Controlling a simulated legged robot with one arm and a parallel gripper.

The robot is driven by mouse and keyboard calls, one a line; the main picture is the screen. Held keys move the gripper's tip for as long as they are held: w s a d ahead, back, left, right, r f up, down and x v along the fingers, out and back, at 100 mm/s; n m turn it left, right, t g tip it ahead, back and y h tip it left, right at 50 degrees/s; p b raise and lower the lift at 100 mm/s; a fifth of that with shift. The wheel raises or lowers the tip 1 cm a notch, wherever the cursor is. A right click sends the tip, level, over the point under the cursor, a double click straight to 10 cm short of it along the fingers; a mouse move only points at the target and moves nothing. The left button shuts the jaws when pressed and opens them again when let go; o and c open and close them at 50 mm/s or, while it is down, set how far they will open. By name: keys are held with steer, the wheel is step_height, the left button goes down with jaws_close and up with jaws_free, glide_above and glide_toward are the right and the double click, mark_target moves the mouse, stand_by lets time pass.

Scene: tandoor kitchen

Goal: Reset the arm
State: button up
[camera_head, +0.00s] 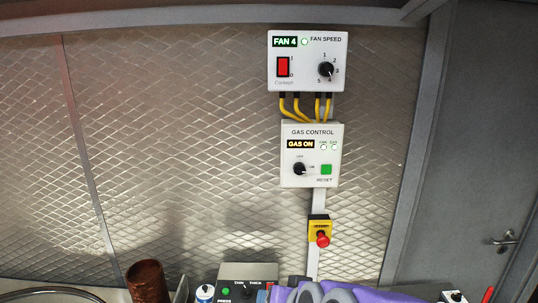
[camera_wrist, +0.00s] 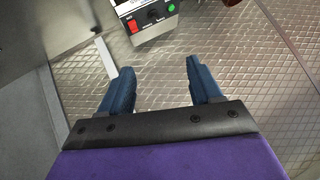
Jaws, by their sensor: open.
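My gripper (camera_wrist: 155,75) shows in the wrist view with its two blue fingers spread wide apart. Nothing is between the fingers. Beyond the fingertips is a quilted metal surface. In the head view, purple and grey parts of my arm show at the bottom edge, right of centre.
A fan speed box (camera_head: 307,61) reads FAN 4. Below it, a gas control box (camera_head: 309,156) reads GAS ON. A red emergency button (camera_head: 322,238) is lower. A press control box (camera_head: 247,273) stands beside my arm. A brown cylinder (camera_head: 147,283) is left. A door (camera_head: 470,150) is right.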

steer(key=s+d+f+g+h+b, duration=0.1)
steer(key=s+d+f+g+b, duration=0.1)
steer(key=s, duration=0.6)
steer(key=s+d+f+g+h+b, duration=0.1)
steer(key=s+d+f+g, duration=0.3)
steer(key=s+f, duration=0.4)
steer(key=s+d+f+g+h+b, duration=0.1)
steer(key=s+d+f+g+b, duration=0.2)
steer(key=s+d+f+g, duration=0.1)
steer(key=s+d+f, duration=0.1)
steer(key=s+f, duration=0.1)
steer(key=s, duration=0.1)
steer(key=shift+s+d+n+h, duration=0.3)
steer(key=shift+s+d+h, duration=0.05)
steer(key=shift+s+h, duration=0.05)
